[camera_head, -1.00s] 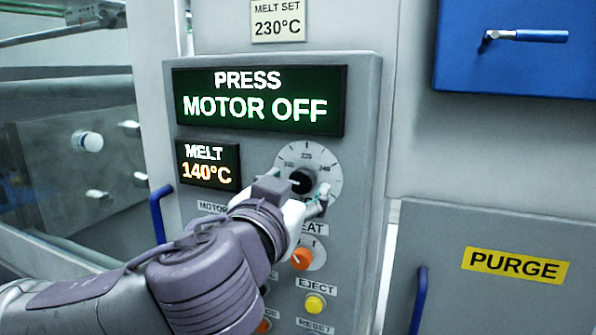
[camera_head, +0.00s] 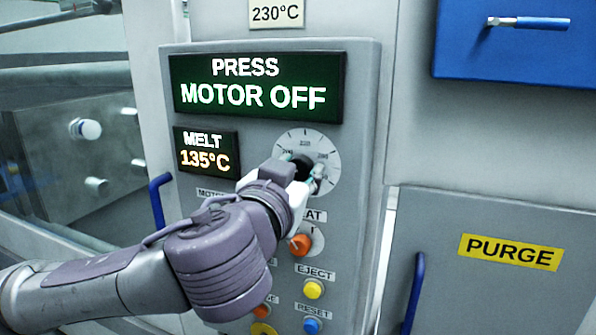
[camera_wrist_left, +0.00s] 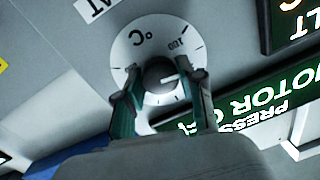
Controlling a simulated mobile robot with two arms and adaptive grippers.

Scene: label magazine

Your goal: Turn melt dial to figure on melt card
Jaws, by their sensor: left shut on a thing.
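The melt dial is a black knob (camera_wrist_left: 160,74) on a round white scale plate (camera_head: 322,145) on the grey control panel. My left gripper (camera_head: 303,172) is shut on the knob, with a finger on each side of it in the left wrist view (camera_wrist_left: 160,85). In the head view the gripper hides much of the knob and the lower scale, and I cannot read the pointer's figure. The melt card (camera_head: 276,14) above the panel shows 230°C; its top line is cut off. The melt display (camera_head: 206,152) reads 135°C. My right gripper is not in view.
The display above (camera_head: 258,88) reads PRESS MOTOR OFF. Below the dial are an orange heat knob (camera_head: 300,245), a yellow eject button (camera_head: 313,289) and a blue reset button (camera_head: 312,325). A purge door (camera_head: 490,290) and blue box (camera_head: 515,55) stand right.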

